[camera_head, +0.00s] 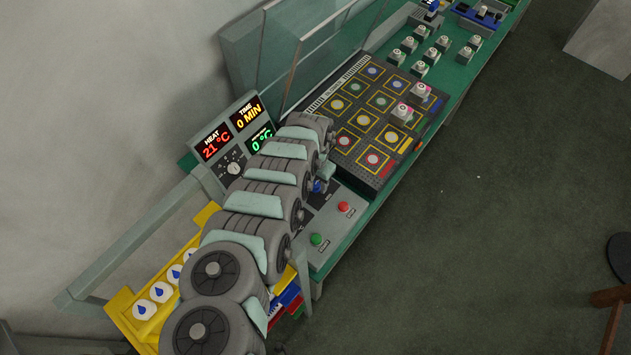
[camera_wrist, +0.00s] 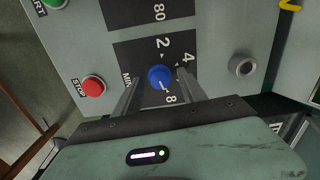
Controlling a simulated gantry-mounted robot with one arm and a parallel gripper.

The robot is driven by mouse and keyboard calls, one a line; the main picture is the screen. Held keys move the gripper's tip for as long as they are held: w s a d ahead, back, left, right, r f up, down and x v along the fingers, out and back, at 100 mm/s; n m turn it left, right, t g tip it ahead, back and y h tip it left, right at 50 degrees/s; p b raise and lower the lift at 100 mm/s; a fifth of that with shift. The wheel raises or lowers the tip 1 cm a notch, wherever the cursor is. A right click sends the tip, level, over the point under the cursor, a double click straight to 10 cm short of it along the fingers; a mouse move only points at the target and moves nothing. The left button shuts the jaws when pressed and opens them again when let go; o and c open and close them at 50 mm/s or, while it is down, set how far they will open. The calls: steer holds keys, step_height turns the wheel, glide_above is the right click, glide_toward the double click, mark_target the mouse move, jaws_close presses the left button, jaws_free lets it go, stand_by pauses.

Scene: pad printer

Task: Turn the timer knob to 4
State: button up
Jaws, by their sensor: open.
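The timer knob (camera_wrist: 160,75) is a round blue knob on a black label with the marks 2, 4, 8 and MIN, seen in the wrist view. A short white pointer line shows on the knob's lower part, on the side toward the 8 and away from the 2. My gripper (camera_wrist: 159,81) is open, with one finger on each side of the knob; contact is not clear. In the head view the blue knob (camera_head: 318,186) shows in part beside my arm, which hides most of the panel around it. The time display (camera_head: 247,115) reads 0 MIN.
A red stop button (camera_wrist: 93,87) and a green start button (camera_wrist: 54,3) lie left of the knob. A grey round fitting (camera_wrist: 242,65) is to its right. In the head view, the pad grid (camera_head: 372,115) and a tilted clear panel (camera_head: 318,50) stand beyond my arm.

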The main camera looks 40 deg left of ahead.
jaws_close()
stand_by(0.6)
